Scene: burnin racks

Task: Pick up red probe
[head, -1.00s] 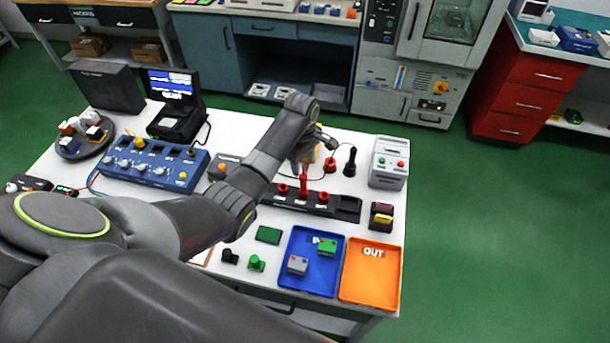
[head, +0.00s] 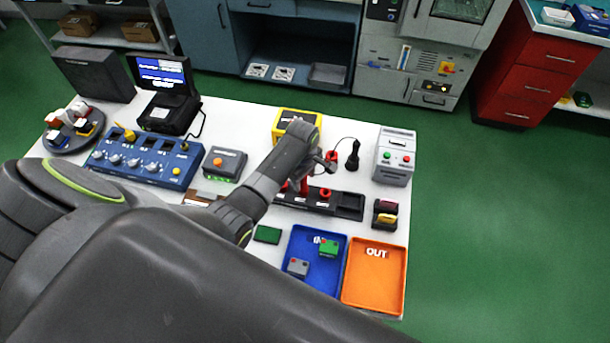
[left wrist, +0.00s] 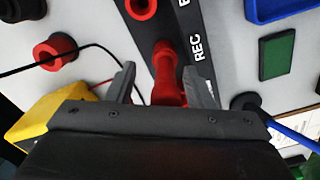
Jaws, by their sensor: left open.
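The red probe (head: 304,187) stands in the black holder strip (head: 345,205), partly hidden behind my left arm in the head view. In the left wrist view the red probe (left wrist: 167,82) shows between the fingers of my left gripper (left wrist: 160,85). The gripper is open, with one finger on each side of the probe. A gap shows on the left side; I cannot tell whether the right finger touches it. In the head view the fingertips are mostly hidden by the wrist. My right gripper is not in view.
A red socket (left wrist: 55,50) with a black cable and a yellow box (left wrist: 40,115) are close to the left gripper. A black probe (head: 352,155) stands behind the strip. A blue tray (head: 300,280) and an orange tray (head: 374,285) lie at the front right.

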